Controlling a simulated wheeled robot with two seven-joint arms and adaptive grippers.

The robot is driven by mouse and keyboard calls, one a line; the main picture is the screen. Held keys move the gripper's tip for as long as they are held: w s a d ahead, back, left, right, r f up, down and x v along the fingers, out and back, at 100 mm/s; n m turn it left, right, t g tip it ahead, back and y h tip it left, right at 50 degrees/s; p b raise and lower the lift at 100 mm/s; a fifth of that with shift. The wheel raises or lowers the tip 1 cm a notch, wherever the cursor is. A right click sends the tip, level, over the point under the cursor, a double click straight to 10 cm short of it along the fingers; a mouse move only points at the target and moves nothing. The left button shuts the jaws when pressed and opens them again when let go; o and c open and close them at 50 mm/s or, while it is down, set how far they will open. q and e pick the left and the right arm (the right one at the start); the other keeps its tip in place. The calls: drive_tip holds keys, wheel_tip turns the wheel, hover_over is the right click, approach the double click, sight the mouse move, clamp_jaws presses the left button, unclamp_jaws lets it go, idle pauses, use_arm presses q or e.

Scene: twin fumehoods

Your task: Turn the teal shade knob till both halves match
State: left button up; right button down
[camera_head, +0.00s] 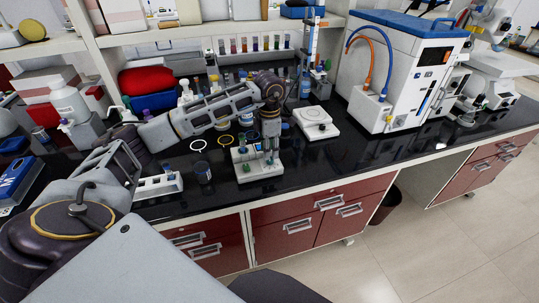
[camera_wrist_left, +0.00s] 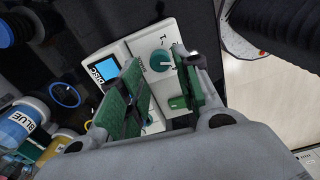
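A white instrument box (camera_head: 258,168) stands near the front edge of the black bench. In the left wrist view its top shows a round teal knob (camera_wrist_left: 160,61) with a white mark, and a blue screen (camera_wrist_left: 107,67) beside printed lettering. A small green part (camera_wrist_left: 178,102) shows lower on the box. The screen is small and partly behind a finger, so I cannot tell two halves apart. My left gripper (camera_head: 269,151) points down over the box. In the wrist view its green-padded fingers are apart, with the knob showing between their tips; I cannot tell whether they touch it. My right gripper is not in view.
A white rack (camera_head: 158,186) and a dark cup (camera_head: 203,172) stand left of the box. A white plate device (camera_head: 315,122) is behind it to the right, with a large white machine (camera_head: 395,75) beyond. A bottle labelled BLUE (camera_wrist_left: 15,125) shows in the wrist view.

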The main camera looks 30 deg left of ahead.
use_arm(q)
wheel_tip(320, 180, up, 8)
idle(0.5)
drive_tip(key=shift+s, duration=0.1)
idle(0.4)
